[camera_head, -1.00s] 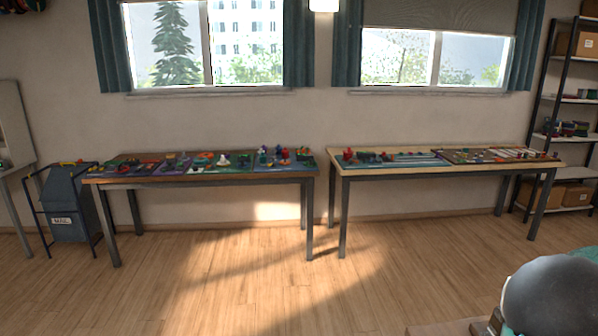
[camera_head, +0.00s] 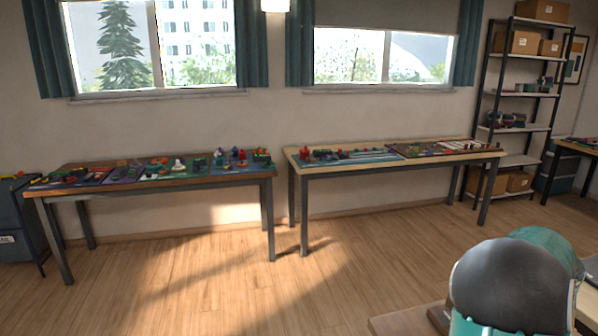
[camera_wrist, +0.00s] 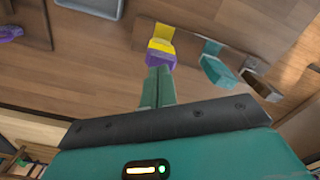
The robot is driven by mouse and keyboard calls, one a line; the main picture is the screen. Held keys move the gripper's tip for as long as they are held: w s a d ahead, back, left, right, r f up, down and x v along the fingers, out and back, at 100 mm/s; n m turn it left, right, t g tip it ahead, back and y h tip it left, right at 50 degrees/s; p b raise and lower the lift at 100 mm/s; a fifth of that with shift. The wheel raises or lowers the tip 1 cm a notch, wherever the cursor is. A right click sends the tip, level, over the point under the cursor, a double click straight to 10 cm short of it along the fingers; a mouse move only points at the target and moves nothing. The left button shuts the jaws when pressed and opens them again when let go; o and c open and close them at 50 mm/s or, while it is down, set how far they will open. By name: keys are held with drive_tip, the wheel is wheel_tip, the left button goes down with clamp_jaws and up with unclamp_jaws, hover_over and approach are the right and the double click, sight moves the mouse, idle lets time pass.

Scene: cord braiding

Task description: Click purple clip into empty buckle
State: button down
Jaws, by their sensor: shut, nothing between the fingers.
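In the wrist view my gripper (camera_wrist: 158,74) is shut and empty, its green fingers pressed together. Just beyond the fingertips a purple part (camera_wrist: 160,57) sits against a yellow part (camera_wrist: 162,34) on a brown board. The fingertips overlap the purple part's near edge in the picture; I cannot tell whether they touch it. To its right are a teal buckle-like part (camera_wrist: 217,69) and a dark, open-looking part (camera_wrist: 257,79). Another purple piece (camera_wrist: 9,33) lies at the far left. I cannot tell for sure which part is the empty buckle.
A grey tray (camera_wrist: 92,6) lies at the wrist view's top. In the head view, two tables (camera_head: 160,182) (camera_head: 400,164) with coloured boards stand by the wall. A shelf (camera_head: 515,92) stands at right. The floor between is clear.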

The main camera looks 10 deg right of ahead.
wheel_tip(320, 180, up, 6)
drive_tip(key=shift+r, duration=0.15)
idle(0.6)
drive_tip(key=w+a+r+n+t, duration=0.1)
drive_tip(key=a+r+n, duration=0.2)
drive_tip(key=a, duration=0.8)
drive_tip(key=w+a+r+n+t, duration=0.1)
drive_tip(key=a+r+n+t, duration=0.15)
drive_tip(key=a, duration=0.95)
drive_tip(key=s+a+n+t, duration=0.1)
drive_tip(key=s+a+n, duration=0.1)
drive_tip(key=s+a, duration=0.3)
drive_tip(key=s+a+r+n+t, duration=0.1)
drive_tip(key=s+a+n, duration=0.2)
drive_tip(key=a, duration=1)
drive_tip(key=shift+s+a, duration=0.15)
drive_tip(key=shift+s, duration=0.7)
